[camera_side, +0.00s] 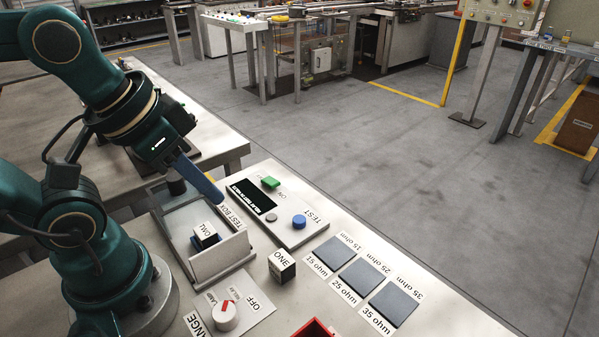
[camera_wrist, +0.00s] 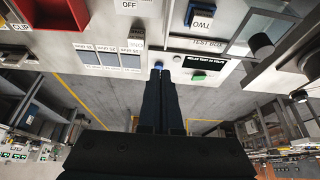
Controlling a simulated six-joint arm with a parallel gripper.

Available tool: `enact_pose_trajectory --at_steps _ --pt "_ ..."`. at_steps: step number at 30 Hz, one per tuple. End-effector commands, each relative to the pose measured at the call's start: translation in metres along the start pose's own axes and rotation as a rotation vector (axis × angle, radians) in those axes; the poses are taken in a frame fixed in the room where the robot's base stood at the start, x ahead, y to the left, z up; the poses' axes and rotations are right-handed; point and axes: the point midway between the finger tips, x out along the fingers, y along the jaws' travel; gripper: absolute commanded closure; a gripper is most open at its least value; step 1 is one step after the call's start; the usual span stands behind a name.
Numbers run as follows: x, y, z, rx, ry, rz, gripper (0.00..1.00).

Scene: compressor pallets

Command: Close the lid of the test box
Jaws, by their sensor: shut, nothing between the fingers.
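The test box (camera_side: 222,262) is a grey open tray near the middle of the bench in the side view. A block marked TWO (camera_side: 205,236) sits inside it and shows from above, so the lid is not over it. The block also shows in the wrist view (camera_wrist: 202,19). A dark knob (camera_side: 176,186) stands at the box's far-left side, partly behind my gripper; I cannot make out the lid's outline clearly. My gripper (camera_side: 214,198) is shut and empty, its blue fingers slanting down above the far edge of the box. In the wrist view, the fingers (camera_wrist: 158,72) point toward the button panel.
A panel with a green button (camera_side: 270,182) and blue button (camera_side: 299,221) lies right of the box. A block marked ONE (camera_side: 282,266), a rotary switch (camera_side: 224,315), dark ohm pads (camera_side: 361,277) and a red bin (camera_side: 316,328) are nearby.

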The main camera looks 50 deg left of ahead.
Motion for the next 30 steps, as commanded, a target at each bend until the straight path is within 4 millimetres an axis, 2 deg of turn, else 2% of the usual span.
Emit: enact_pose_trajectory --at_steps 4,8,14,18,22,26,30 --pt "-0.024 -0.004 -0.021 -0.050 -0.045 -0.011 1.00" --pt "-0.041 -0.018 -0.044 -0.152 -0.126 -0.042 1.00" --pt "-0.055 -0.055 -0.081 -0.348 -0.256 -0.090 1.00" --pt "-0.057 -0.091 -0.100 -0.503 -0.348 -0.115 1.00" --pt "-0.051 -0.132 -0.108 -0.657 -0.430 -0.129 1.00" --pt "-0.041 -0.176 -0.105 -0.811 -0.503 -0.133 1.00" --pt "-0.026 -0.220 -0.091 -0.953 -0.556 -0.130 1.00"
